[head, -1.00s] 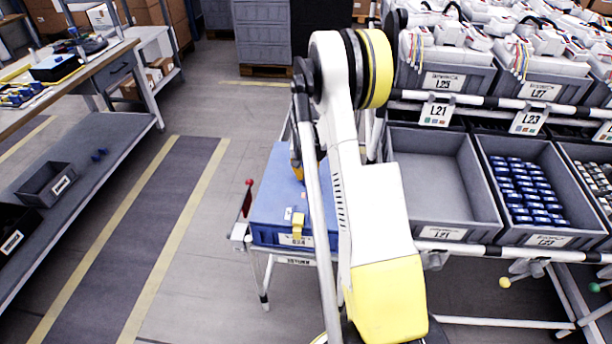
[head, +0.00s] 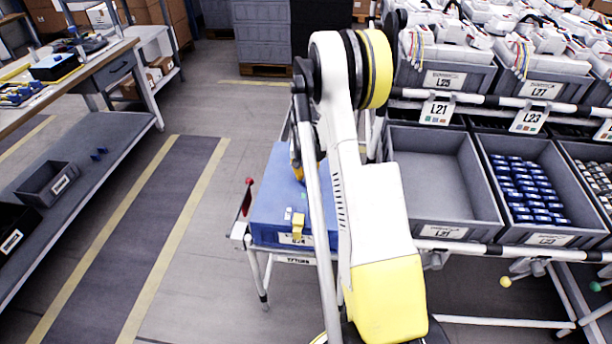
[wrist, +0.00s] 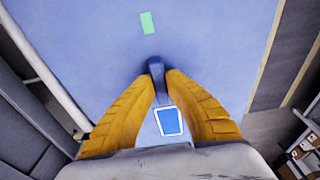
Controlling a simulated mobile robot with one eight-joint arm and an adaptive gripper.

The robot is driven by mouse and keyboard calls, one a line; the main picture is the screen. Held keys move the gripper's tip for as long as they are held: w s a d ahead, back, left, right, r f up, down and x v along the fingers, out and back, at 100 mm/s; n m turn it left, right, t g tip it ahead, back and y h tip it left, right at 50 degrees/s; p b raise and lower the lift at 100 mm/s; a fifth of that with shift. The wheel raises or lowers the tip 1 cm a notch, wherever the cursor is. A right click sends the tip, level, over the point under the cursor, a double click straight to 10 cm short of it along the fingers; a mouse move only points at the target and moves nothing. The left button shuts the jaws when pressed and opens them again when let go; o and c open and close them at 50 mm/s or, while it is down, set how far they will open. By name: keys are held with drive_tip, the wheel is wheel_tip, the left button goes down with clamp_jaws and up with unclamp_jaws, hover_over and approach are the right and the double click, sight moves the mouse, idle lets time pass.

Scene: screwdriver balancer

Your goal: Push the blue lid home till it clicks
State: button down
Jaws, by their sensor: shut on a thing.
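The blue lid (head: 272,198) lies flat on top of a low stand in the middle of the head view, partly hidden by my arm. In the wrist view the lid (wrist: 90,55) fills most of the picture, with a green patch and a white-edged blue label on it. My gripper (wrist: 160,80) has its yellow fingers closed on a small dark blue handle (wrist: 156,67) that stands up from the lid. In the head view only a little of the gripper shows behind my arm. Whether the lid is fully seated cannot be told.
A yellow clip (head: 298,226) is at the lid's front edge. A red-knobbed lever (head: 247,196) stands left of the stand. To the right is a rack with an empty grey bin (head: 432,180) and a bin of blue parts (head: 496,227). A workbench (head: 85,75) stands left; the floor between is clear.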

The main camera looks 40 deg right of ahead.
idle(0.4)
drive_tip(key=c, duration=1.4)
unclamp_jaws()
drive_tip(key=shift+c, duration=0.2)
drive_tip(key=shift+r, duration=0.1)
wheel_tip(320, 180, up, 12)
drive_tip(key=s+a, duration=0.1)
drive_tip(key=shift+s+a+f, duration=0.15)
drive_tip(key=shift+a+f, duration=0.05)
drive_tip(key=shift+a, duration=0.1)
